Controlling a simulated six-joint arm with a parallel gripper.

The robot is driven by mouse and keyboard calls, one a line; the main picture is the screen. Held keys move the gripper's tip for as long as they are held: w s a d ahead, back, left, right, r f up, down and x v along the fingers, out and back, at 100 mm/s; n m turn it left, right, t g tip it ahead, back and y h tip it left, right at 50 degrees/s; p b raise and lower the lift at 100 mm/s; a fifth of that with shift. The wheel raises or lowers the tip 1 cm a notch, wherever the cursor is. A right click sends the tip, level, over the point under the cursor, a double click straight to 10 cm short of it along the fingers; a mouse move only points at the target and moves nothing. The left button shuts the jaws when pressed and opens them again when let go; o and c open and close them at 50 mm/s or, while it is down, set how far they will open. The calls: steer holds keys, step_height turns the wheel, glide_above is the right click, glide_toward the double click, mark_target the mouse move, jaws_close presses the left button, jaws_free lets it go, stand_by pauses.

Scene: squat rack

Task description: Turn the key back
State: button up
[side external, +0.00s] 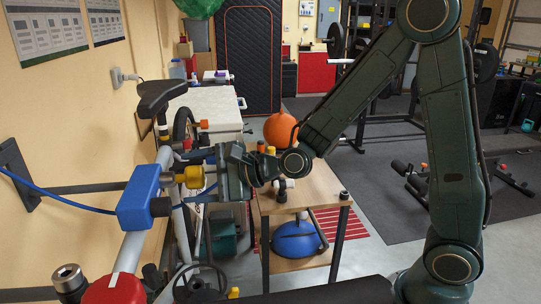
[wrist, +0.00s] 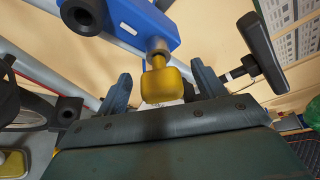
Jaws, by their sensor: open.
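The key is a yellow block-shaped knob (side external: 193,177) on a short metal shaft. It sticks out of the blue lock body (side external: 139,197) mounted on the bike frame at the left. In the wrist view the yellow key (wrist: 163,86) hangs below the blue body (wrist: 130,22). My gripper (side external: 208,172) is open and just right of the key in the side view. In the wrist view my gripper's fingers (wrist: 163,83) stand one on each side of the key, with gaps on both sides. How deep the key sits between them is hard to tell.
A bike saddle (side external: 160,95) rises above and behind the key. A blue cable (side external: 60,200) runs from the lock to the wall. A wooden table (side external: 310,190) with small items stands right of my gripper. A red part (side external: 115,290) is at the front left.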

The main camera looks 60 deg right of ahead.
steer(key=shift+v, duration=2.05)
steer(key=shift+r, duration=0.1)
steer(key=n+g+h, duration=0.3)
steer(key=n+g, duration=0.2)
steer(key=n, duration=0.8)
glide_toward(201, 176)
steer(key=s+d+f, duration=0.2)
steer(key=s+f, duration=0.3)
steer(key=s, duration=0.1)
steer(key=s+d+n+g+h, duration=0.1)
steer(key=s+d+n+h, duration=0.1)
steer(key=s, duration=0.5)
steer(key=s+d+r+n+g+h, duration=0.1)
steer(key=s+d+n+g+h, duration=0.1)
steer(key=s+d+n, duration=0.2)
steer(key=s+d, duration=0.1)
steer(key=s, duration=0.2)
steer(key=shift+d+r+n, duration=0.15)
steer(key=shift+r+n, duration=0.15)
steer(key=shift+r, duration=0.05)
